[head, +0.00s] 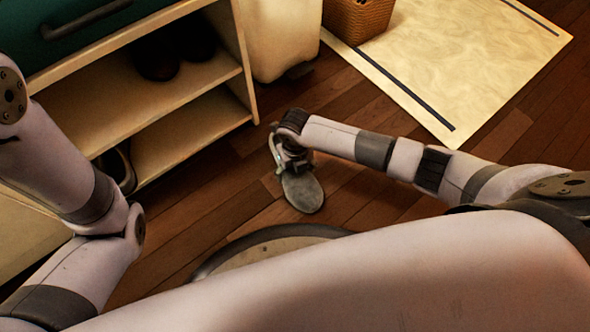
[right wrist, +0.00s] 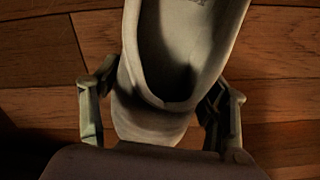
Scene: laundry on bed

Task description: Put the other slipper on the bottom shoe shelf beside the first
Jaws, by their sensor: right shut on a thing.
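A grey slipper (head: 303,190) is in my right gripper (head: 285,150), above or at the wooden floor, right of the shelf unit; I cannot tell if it touches the floor. In the right wrist view the slipper (right wrist: 188,50) lies between the two fingers of the right gripper (right wrist: 160,108), which are shut on it from both sides. The bottom shoe shelf (head: 190,133) is at the left of the head view. A partly hidden shoe or slipper (head: 122,170) shows at its left end, behind my left arm. My left gripper is out of view.
Dark shoes (head: 172,58) stand on the upper shelf (head: 130,98). A cream bin or hamper (head: 280,38) stands right of the unit. A wicker basket (head: 357,18) is on a pale rug (head: 455,60). The floor (head: 215,205) in front of the shelf is clear.

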